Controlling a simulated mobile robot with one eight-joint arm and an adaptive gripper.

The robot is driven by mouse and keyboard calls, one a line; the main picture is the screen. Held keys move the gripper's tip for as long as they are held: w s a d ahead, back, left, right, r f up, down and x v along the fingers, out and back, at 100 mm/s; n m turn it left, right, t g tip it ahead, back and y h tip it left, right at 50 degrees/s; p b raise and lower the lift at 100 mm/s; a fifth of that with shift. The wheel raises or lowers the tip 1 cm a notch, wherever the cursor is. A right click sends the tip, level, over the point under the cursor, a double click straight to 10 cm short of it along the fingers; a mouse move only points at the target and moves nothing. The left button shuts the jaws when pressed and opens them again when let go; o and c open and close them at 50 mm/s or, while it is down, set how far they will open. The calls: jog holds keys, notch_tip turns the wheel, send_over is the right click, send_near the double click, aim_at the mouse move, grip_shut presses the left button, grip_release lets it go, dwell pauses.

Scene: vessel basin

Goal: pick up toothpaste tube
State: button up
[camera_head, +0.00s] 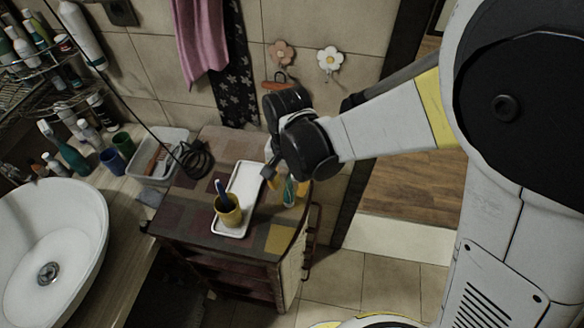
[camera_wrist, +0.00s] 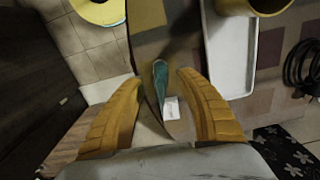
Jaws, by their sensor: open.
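The toothpaste tube (camera_wrist: 160,84) is teal with a white end and stands out in the wrist view near the edge of the cabinet top. It also shows in the head view as a small teal shape (camera_head: 289,192), partly hidden by my gripper. My gripper (camera_wrist: 158,78) is open, with one yellow finger on each side of the tube and gaps visible between. In the head view my gripper (camera_head: 286,182) hangs over the right side of the cabinet top. I cannot tell whether either finger touches the tube.
A white tray (camera_head: 247,180) lies left of my gripper, with a yellow cup (camera_head: 229,214) holding a dark blue item on it. The patchwork cabinet top (camera_head: 195,197) has bare room to the left. A coiled black cord (camera_head: 194,160) and a white bin (camera_head: 172,141) stand at the back left.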

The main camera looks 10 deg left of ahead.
grip_shut()
jog(key=shift+r, duration=0.1)
